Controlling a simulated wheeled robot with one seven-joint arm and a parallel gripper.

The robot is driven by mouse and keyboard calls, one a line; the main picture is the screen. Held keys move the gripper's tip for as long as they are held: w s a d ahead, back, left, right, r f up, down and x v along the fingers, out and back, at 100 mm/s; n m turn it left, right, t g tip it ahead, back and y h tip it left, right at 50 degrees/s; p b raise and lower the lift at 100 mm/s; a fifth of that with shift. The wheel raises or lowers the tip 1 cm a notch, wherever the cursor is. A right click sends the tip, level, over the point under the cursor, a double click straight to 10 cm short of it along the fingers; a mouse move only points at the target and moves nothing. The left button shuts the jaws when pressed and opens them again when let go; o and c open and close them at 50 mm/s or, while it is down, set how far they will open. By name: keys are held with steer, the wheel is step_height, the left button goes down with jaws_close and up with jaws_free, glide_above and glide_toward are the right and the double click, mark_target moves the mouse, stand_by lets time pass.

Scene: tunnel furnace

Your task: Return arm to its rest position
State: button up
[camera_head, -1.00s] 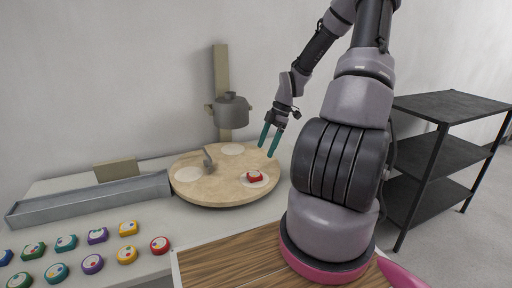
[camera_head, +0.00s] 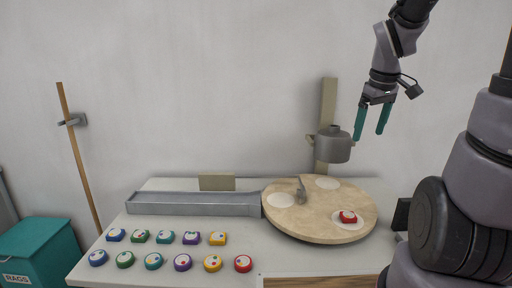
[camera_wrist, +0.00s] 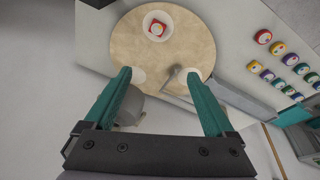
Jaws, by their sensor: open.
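My gripper (camera_head: 372,122) is open and empty, with two teal fingers pointing down. In the head view it hangs in the air above and behind the round table, a little right of the grey pot-like housing (camera_head: 333,146). My gripper (camera_wrist: 163,90) also shows in the wrist view with its fingers spread wide and nothing between them but the view below. A red piece (camera_head: 348,216) lies on a pale spot near the right front of the round tan table (camera_head: 322,222), well apart from the fingers. It also shows in the wrist view (camera_wrist: 157,28).
A grey channel (camera_head: 190,203) leads to the round table. Several coloured pieces (camera_head: 182,262) stand in two rows on the white bench (camera_head: 100,250). A wooden pole (camera_head: 78,150) and a teal rags bin (camera_head: 38,250) are at left. The air around my gripper is free.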

steer(key=s+a+r+m+t+y, duration=0.2)
steer(key=s+a+r+m+t, duration=0.2)
steer(key=s+r+m, duration=0.4)
step_height(320, 180, up, 2)
steer(key=s+a, duration=0.1)
steer(key=s, duration=0.1)
steer(key=shift+s+a+r, duration=0.15)
steer(key=shift+s+a, duration=0.05)
steer(key=shift+s, duration=0.2)
